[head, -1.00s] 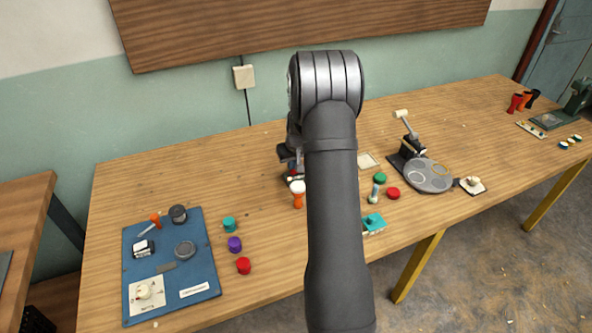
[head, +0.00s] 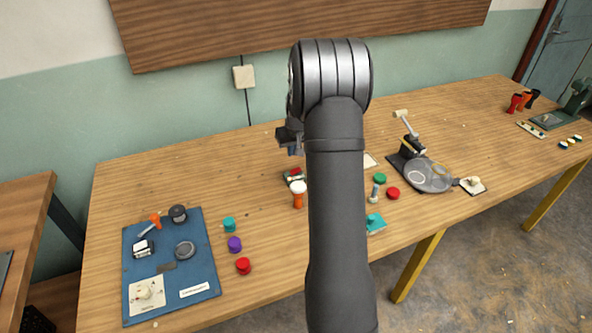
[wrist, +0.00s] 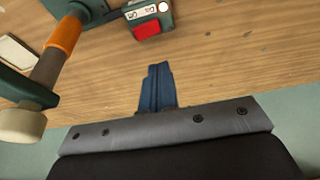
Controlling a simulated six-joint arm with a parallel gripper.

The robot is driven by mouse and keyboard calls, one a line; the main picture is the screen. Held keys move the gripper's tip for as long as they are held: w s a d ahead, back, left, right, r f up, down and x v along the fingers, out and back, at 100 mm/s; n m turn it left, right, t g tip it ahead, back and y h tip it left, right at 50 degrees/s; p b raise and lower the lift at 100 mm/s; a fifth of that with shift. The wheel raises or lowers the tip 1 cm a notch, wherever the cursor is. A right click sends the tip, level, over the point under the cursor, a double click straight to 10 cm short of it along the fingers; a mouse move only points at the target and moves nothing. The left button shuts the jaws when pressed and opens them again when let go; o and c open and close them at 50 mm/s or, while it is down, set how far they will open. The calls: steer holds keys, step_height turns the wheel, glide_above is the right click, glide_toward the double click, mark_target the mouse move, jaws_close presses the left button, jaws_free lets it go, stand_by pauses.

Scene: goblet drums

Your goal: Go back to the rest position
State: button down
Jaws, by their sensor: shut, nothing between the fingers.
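My gripper (wrist: 157,85) shows in the wrist view as dark blue fingers pressed together, with nothing between them. It hangs above bare wood, apart from the objects below. In the head view my arm covers most of it, and only its dark side shows left of the arm. A small dark green device with a red top (wrist: 147,27) lies beyond the fingertips in the wrist view. It also shows in the head view (head: 294,174), behind an orange goblet drum with a white head (head: 298,194).
A blue mat (head: 211,255) with small parts lies at the left. Teal (head: 229,225), purple (head: 234,244) and red (head: 243,266) pieces stand beside it. A press with a grey round plate (head: 428,176) stands right of my arm.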

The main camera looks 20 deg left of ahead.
mark_target(291, 171)
steer(key=shift+f, duration=0.15)
step_height(291, 171, down, 7)
steer(key=shift+r, duration=0.1)
stand_by(0.3)
steer(key=shift+r, duration=0.1)
steer(key=w+d+r+m+y, duration=0.1)
steer(key=d+r+m+y, duration=0.1)
steer(key=r+m, duration=0.3)
steer(key=w+d+r+m+y, duration=0.1)
steer(key=w+r+m+y, duration=0.1)
steer(key=r+m, duration=0.4)
steer(key=shift+w+d+r+m+y, duration=0.2)
steer(key=shift+d+r+m+y, duration=0.15)
steer(key=shift+r, duration=0.2)
stand_by(1.0)
